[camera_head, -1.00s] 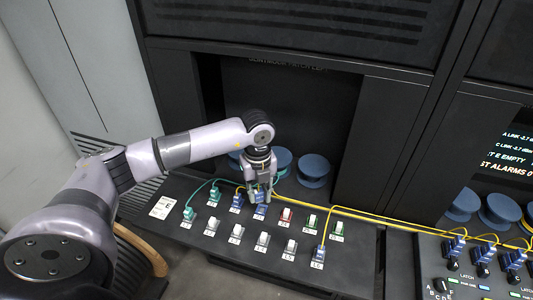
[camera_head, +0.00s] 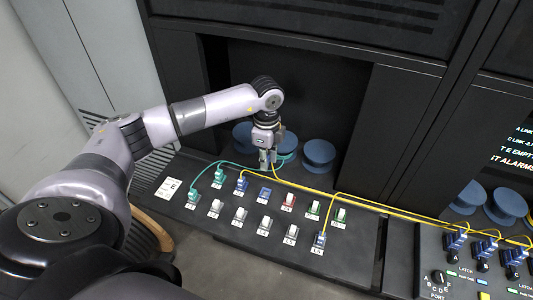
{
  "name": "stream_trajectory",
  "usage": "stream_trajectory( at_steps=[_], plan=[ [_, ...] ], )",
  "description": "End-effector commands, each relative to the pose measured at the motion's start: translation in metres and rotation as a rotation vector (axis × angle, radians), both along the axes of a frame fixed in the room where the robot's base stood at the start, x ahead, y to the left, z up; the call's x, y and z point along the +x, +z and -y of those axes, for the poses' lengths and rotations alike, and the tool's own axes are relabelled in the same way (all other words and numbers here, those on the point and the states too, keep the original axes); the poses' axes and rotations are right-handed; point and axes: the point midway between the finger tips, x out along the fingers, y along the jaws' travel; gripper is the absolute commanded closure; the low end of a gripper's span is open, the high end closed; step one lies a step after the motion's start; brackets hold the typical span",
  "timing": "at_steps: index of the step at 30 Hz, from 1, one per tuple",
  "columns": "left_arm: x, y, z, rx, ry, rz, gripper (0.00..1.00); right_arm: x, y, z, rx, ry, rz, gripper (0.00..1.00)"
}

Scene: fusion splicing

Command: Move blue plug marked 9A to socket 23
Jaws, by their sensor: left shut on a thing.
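My left gripper (camera_head: 267,163) is raised over the back row of the sloped black panel (camera_head: 345,255). Its fingers are closed on a small plug, mostly hidden between them; a yellow cable runs down from there. Below the gripper is a blue socket (camera_head: 264,193) with no plug visible in it. A blue plug with a yellow cable (camera_head: 241,183) sits just left of that socket, and another blue plug (camera_head: 320,239) stands at the front row's right end. The labels, including 9A and 23, are too small to read. My right gripper is not in view.
Teal plugs (camera_head: 193,197) sit at the panel's left. Several white sockets (camera_head: 239,214) fill the front row; a red one (camera_head: 289,200) and green ones are at the back right. Yellow cables cross toward the right panel (camera_head: 425,250). Blue spools (camera_head: 318,154) stand behind.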

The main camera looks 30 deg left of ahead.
Motion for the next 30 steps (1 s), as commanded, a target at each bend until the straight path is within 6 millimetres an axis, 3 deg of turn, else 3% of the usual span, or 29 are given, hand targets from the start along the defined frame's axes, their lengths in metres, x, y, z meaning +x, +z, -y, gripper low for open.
stream_trajectory(
  at_steps=[1, 30],
  plan=[
    [0.0, -0.01, 0.0, 0.0, -0.001, -0.001, 0.96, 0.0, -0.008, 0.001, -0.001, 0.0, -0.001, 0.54],
    [0.0, -0.107, 0.0, 0.0, -0.001, 0.0, 0.96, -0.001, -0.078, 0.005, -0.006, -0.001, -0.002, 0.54]
  ],
)
